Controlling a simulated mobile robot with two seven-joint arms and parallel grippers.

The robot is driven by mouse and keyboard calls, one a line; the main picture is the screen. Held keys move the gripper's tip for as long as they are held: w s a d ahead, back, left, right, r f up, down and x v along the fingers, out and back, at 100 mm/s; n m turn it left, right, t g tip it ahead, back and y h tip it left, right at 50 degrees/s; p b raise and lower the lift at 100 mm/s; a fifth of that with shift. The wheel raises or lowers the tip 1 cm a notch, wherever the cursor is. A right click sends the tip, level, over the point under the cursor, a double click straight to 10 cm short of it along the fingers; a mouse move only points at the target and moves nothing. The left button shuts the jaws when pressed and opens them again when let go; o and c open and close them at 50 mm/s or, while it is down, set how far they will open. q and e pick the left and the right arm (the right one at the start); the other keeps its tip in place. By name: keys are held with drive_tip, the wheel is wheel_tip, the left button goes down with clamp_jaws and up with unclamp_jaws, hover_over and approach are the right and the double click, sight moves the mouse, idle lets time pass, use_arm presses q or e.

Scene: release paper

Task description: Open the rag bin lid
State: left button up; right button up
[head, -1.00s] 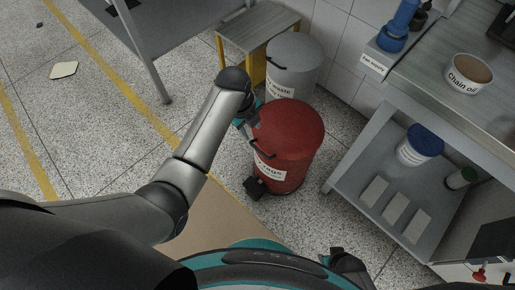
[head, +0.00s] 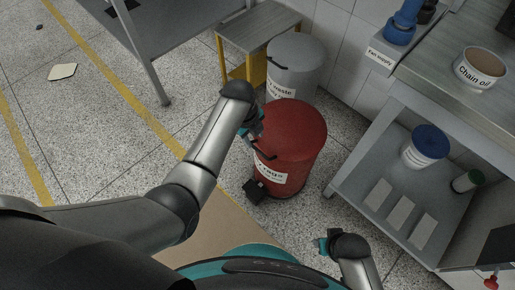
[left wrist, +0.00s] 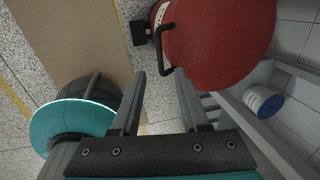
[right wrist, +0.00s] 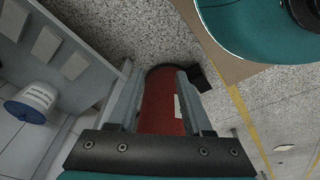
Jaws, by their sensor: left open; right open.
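The red rag bin (head: 298,178) stands on the floor with its domed red lid (head: 292,124) closed. A black handle (left wrist: 165,50) sticks out from the lid's rim, and a black pedal (head: 256,190) sits low on the bin's front. My left gripper (head: 259,137) is open near the lid's left edge, close to the handle; in the left wrist view the handle shows just beyond the fingertips, not between them. My right gripper (head: 322,244) is open and empty, low in front of the bin. In the right wrist view the red bin (right wrist: 160,105) shows beyond its fingers.
A grey waste bin (head: 296,62) stands right behind the rag bin, beside a small yellow-legged table (head: 255,28). A grey workbench (head: 440,75) with a lower shelf (head: 372,185) stands at the right. Open floor (head: 100,130) lies at the left.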

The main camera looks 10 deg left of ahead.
sight(258, 151)
use_arm(q)
drive_tip(key=f+b, duration=0.1)
drive_tip(key=f, duration=0.1)
drive_tip(key=f+b, duration=0.2)
drive_tip(key=f, duration=0.1)
drive_tip(key=w+d+f+b, duration=0.1)
drive_tip(key=f+b, duration=0.1)
drive_tip(key=shift+f, duration=0.35)
drive_tip(key=shift+w+f+b, duration=0.15)
drive_tip(key=shift+f+b, duration=0.3)
drive_tip(key=shift+b, duration=0.1)
use_arm(e)
drive_tip(key=w+a+r+t, duration=0.1)
drive_tip(key=w+r, duration=0.3)
drive_tip(key=r, duration=0.8)
drive_tip(key=shift+r+t, duration=0.35)
drive_tip(key=shift+t, duration=0.15)
use_arm(q)
drive_tip(key=shift+c, duration=0.3)
use_arm(e)
drive_tip(key=shift+w, duration=0.1)
use_arm(q)
clamp_jaws()
